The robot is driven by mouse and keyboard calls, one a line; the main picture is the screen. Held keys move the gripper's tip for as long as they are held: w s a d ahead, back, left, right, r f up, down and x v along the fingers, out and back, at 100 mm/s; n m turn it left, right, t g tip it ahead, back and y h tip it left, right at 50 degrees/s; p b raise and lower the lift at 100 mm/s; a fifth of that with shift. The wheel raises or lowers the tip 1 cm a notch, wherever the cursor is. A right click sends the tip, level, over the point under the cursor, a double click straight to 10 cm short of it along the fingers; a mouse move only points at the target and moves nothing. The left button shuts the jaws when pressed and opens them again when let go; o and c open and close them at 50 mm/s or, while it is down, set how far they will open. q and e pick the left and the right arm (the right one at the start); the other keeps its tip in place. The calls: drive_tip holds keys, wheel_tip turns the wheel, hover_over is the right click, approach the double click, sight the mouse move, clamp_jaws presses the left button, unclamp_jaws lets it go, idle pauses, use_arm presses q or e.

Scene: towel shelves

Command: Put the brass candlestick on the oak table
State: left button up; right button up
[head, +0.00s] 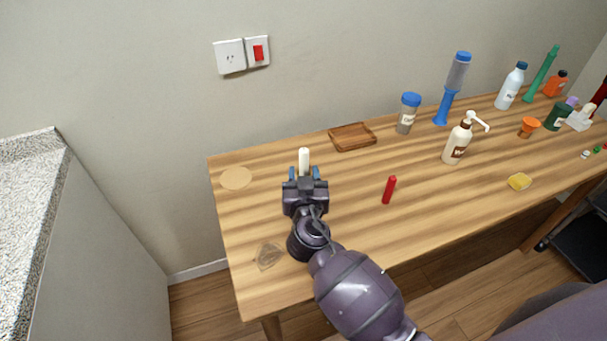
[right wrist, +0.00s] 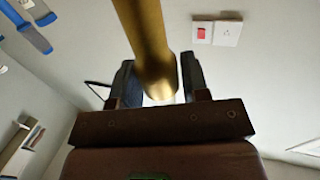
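The brass candlestick (right wrist: 149,40) shows in the right wrist view as a golden shaft between the two fingers of my right gripper (right wrist: 163,85). In the head view its pale candle (head: 304,156) stands up between the blue fingertips of my right gripper (head: 304,174), which appears closed on it. The gripper hides the rest of the candlestick, so I cannot tell whether its foot touches anything. The oak table (head: 345,235) spans the head view, and the gripper is over its left part. My left gripper is not in view.
A wooden tray (head: 352,137), a round disc (head: 236,178), a red stick (head: 389,189) and a glassy piece (head: 268,256) surround my right arm. A pump bottle (head: 457,143), a blue-lidded jar (head: 408,113) and several bottles stand farther right. A speckled counter (head: 28,200) is at left.

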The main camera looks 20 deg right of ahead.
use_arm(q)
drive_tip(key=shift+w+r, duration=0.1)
use_arm(e)
drive_tip(key=shift+o, duration=1.4)
drive_tip(key=shift+r, duration=0.2)
use_arm(q)
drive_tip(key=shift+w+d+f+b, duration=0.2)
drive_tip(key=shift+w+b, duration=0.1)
drive_tip(key=shift+b, duration=0.25)
use_arm(e)
drive_tip(key=v, duration=1.2)
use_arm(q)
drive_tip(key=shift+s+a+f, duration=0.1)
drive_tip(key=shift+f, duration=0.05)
